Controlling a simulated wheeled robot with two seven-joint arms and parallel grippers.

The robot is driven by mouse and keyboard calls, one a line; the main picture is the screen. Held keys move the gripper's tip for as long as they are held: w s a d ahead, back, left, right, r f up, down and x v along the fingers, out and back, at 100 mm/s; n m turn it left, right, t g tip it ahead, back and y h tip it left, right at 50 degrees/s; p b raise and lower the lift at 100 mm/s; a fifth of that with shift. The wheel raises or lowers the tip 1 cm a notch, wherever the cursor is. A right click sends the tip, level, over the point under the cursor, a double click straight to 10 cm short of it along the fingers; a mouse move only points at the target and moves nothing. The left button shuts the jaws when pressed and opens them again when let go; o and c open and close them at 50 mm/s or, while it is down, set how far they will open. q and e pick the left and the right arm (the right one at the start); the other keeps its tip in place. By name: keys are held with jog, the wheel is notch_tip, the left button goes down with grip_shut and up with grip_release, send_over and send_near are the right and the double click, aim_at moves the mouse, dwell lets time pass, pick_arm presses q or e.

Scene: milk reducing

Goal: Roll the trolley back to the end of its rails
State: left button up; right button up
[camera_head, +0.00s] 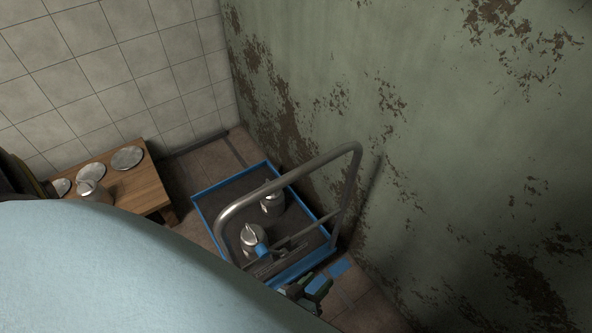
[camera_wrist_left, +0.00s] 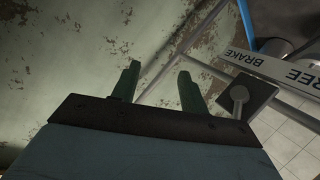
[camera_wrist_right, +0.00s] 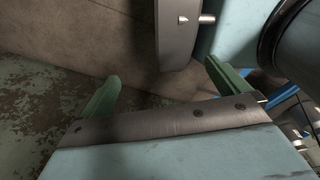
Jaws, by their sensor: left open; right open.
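The trolley (camera_head: 228,180) has a dark deck with a blue rim and a tall grey tube handle (camera_head: 250,197). It stands on the tiled floor beside the peeling green wall. Two metal milk cans, one nearer (camera_head: 252,240) and one farther (camera_head: 273,204), stand on its deck. In the left wrist view, a label plate (camera_wrist_left: 270,67) reads FREE and BRAKE, with a small lever (camera_wrist_left: 238,98) beside it. My left gripper (camera_head: 312,288) is open and empty at the handle's near side; its fingers (camera_wrist_left: 158,85) hold nothing. My right gripper (camera_wrist_right: 165,88) is open and empty, hidden in the head view.
A wooden bench (camera_head: 145,190) at the left bears round metal lids (camera_head: 127,157) and a can (camera_head: 93,191). The green wall (camera_head: 450,150) runs close along the trolley's right side. My pale blue body covers the lower left.

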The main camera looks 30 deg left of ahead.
pick_arm(q)
jog(key=w+r+n+t+y+b, duration=0.1)
jog(key=w+r+n+t+y, duration=0.25)
jog(key=r, duration=0.25)
jog(key=w+r+n+t+y+b, duration=0.1)
jog(key=w+r+n+t+y, duration=0.1)
jog(key=r+n, duration=0.35)
jog(key=n+g+y+b, duration=0.1)
jog(key=n+g+y, duration=0.4)
jog(key=n+y, duration=0.7)
send_near(295, 172)
jog(key=shift+n+h, duration=0.4)
jog(key=shift+h, duration=0.15)
jog(key=x, duration=1)
jog(key=shift+w+a+f+p, duration=0.15)
jog(key=shift+a+p, duration=0.05)
jog(key=shift+p, duration=0.15)
jog(key=shift+w+a, duration=0.4)
pick_arm(e)
jog(key=f, duration=0.3)
jog(key=shift+s+d, duration=0.25)
jog(key=shift+d, duration=0.05)
pick_arm(q)
jog(key=shift+c, duration=0.6)
grip_shut()
pick_arm(e)
jog(key=shift+w, duration=0.1)
